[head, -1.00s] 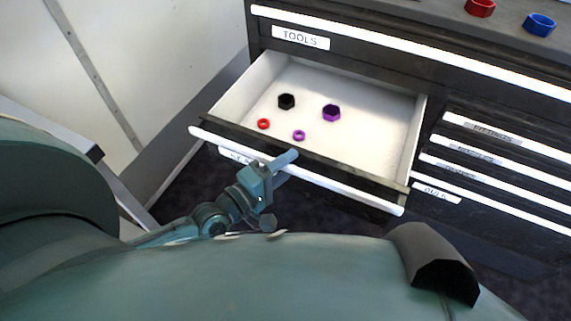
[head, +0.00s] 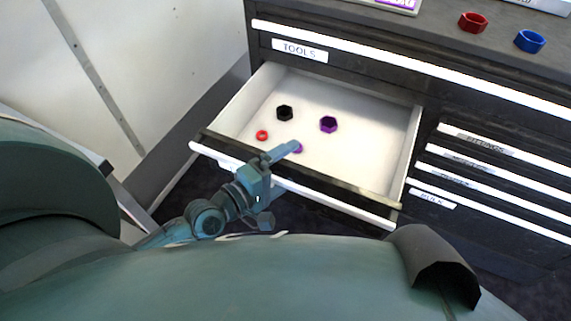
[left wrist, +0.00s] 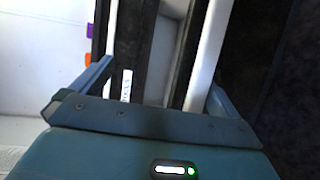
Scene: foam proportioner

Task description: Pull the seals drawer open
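The seals drawer (head: 245,100) stands pulled out of the dark cabinet, below the TOOLS drawer. It has white inner walls, a dark front and a white handle strip (head: 345,207). Inside lie a black nut (head: 285,113), a purple nut (head: 328,124), a small red ring (head: 262,135) and a small purple ring, partly covered by my fingertip. My left gripper (head: 280,152) is at the drawer front, one finger reaching over its top edge. In the left wrist view, its fingers (left wrist: 158,92) are spread apart, with the drawer's front edge between them; contact is unclear. My right gripper is out of view.
The TOOLS drawer (head: 400,58) is shut above. Several shut, labelled narrow drawers (head: 500,180) are at the right. A pale wall (head: 150,60) stands at the left.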

